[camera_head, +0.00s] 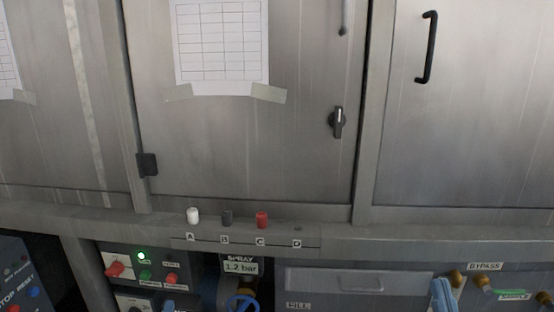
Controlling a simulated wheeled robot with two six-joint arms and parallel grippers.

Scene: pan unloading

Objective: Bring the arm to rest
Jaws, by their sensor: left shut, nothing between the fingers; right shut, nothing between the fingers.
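Neither of my grippers nor any part of my arms shows in the head view. The view is filled by a grey metal cabinet front with a closed middle door (240,150). A ledge (420,245) below the doors carries a white knob or cap (193,216), a dark grey one (227,217) and a red one (262,219), above labels A, B and C. Label D has only a small dark spot above it.
A black bar handle (430,48) and a black latch (338,122) stand out from the doors. Below the ledge are a control panel (125,258) with a lit green lamp, a blue valve wheel (243,303), a drawer front (345,282) and a blue item (443,296).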

